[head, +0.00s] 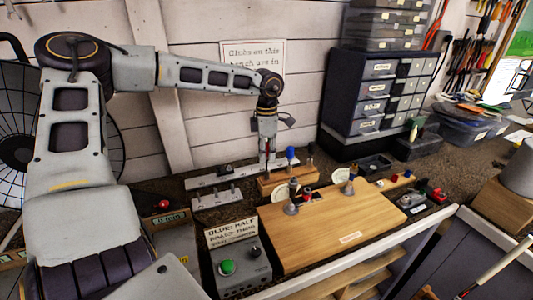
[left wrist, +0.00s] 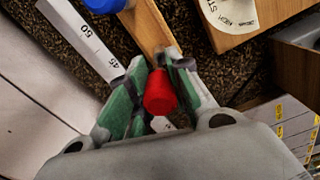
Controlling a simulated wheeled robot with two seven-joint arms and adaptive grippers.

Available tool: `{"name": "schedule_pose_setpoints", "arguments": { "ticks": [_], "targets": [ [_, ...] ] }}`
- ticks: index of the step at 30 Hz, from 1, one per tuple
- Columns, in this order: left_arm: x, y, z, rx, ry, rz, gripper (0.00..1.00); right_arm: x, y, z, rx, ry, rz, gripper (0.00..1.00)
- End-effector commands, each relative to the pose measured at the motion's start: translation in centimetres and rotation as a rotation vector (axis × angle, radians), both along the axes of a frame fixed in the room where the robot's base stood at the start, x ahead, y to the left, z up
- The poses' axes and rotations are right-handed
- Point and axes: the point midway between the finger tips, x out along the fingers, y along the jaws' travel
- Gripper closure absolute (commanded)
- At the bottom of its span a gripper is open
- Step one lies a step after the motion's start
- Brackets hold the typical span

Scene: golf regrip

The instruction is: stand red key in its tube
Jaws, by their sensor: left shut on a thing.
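The red key shows its red handle (left wrist: 160,92) between the green finger pads of my left gripper (left wrist: 152,98) in the left wrist view; the gripper is shut on it. In the head view my left gripper (head: 268,143) points down just above the left end of a wooden rack (head: 283,181). The key's lower part is hidden, and I cannot tell whether it touches the rack. A blue-topped key (head: 290,154) stands in the rack to the right; its blue top (left wrist: 104,4) also shows in the wrist view. The red key's tube cannot be made out. My right gripper is not in view.
A marked metal bar (head: 222,175) lies left of the rack. A wooden board (head: 332,226) with small metal parts lies in front. A control box (head: 238,258) with a green button is front left. Drawer cabinets (head: 372,95) stand back right.

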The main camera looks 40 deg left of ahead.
Motion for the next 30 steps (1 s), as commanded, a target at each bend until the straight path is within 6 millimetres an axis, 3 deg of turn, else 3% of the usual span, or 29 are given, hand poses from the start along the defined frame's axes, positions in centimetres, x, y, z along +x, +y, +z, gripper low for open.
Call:
{"name": "schedule_pose_setpoints", "arguments": {
  "ticks": [30],
  "targets": [
    [0.0, 0.0, -1.6, 0.0, 0.0, 0.0, 1.0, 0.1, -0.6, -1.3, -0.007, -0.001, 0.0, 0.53]
  ]
}}
